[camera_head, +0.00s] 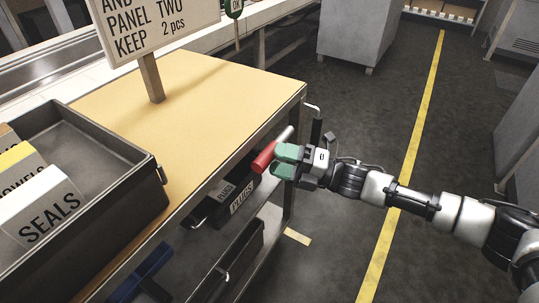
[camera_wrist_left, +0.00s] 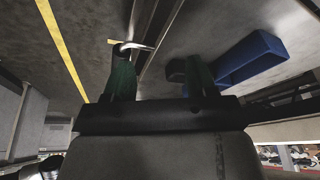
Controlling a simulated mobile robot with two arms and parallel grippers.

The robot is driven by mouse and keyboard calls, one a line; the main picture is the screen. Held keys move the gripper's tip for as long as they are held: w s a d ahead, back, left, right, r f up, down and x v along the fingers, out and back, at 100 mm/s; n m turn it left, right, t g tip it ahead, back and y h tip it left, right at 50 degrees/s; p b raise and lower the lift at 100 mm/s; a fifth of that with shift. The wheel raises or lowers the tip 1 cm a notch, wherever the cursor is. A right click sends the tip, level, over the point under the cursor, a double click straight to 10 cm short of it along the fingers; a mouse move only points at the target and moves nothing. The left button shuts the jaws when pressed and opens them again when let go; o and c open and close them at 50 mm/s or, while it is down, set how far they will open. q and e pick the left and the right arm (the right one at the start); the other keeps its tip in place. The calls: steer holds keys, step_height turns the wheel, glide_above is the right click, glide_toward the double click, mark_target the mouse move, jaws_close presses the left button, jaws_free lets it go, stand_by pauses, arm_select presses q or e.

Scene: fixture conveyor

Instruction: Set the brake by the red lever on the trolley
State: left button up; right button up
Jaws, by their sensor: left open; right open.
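The red lever (camera_head: 264,157) is a red grip on a pale rod at the right side of the trolley (camera_head: 205,85), below the wooden top. The lever slants, its red end toward the lower left and its rod toward the upper right. My right gripper (camera_head: 277,161), with green fingers, is open right beside the red grip. I cannot tell whether it touches the grip. My left gripper (camera_wrist_left: 161,78) is open and empty in the left wrist view; it does not show in the head view.
A dark bin with a SEALS card (camera_head: 45,208) stands on the trolley top, near a sign on a post (camera_head: 152,78). PLUGS bins (camera_head: 243,193) sit on the lower shelf. A blue bin (camera_wrist_left: 250,58) shows in the left wrist view.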

arm_select(q)
steer(key=shift+s+a+r, duration=0.1)
steer(key=shift+s+r, duration=0.05)
steer(key=shift+s, duration=0.25)
arm_select(e)
steer(key=v, duration=0.7)
steer(key=shift+d, duration=0.3)
